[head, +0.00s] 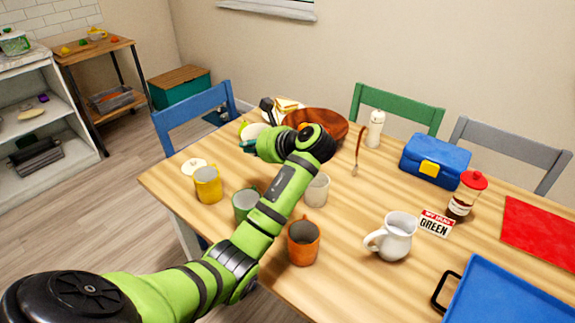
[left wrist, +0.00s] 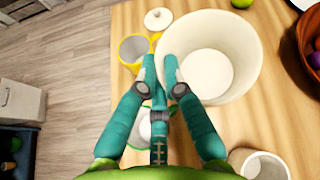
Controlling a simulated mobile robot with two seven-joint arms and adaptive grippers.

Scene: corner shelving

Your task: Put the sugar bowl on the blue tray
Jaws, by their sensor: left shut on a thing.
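The sugar bowl is a white round open bowl (left wrist: 222,52), empty inside, in the left wrist view. In the head view the bowl (head: 254,130) shows only in part behind my left arm, at the table's far left. My left gripper (left wrist: 161,58) is shut on the bowl's near-left wall at the rim. In the head view its teal fingers (head: 248,147) are mostly hidden. Whether the bowl touches the table is unclear. A white knobbed lid (left wrist: 158,19) lies apart on the table. The blue tray (head: 510,300) lies at the front right, cut by the frame, its visible surface bare.
Yellow (head: 208,185), green (head: 245,203), white (head: 317,189) and orange (head: 303,242) mugs stand around my arm. A white jug (head: 393,237), a name sign (head: 437,222) and a red-capped jar (head: 466,195) stand nearer the tray. A wooden bowl (head: 325,124) is beside the gripper.

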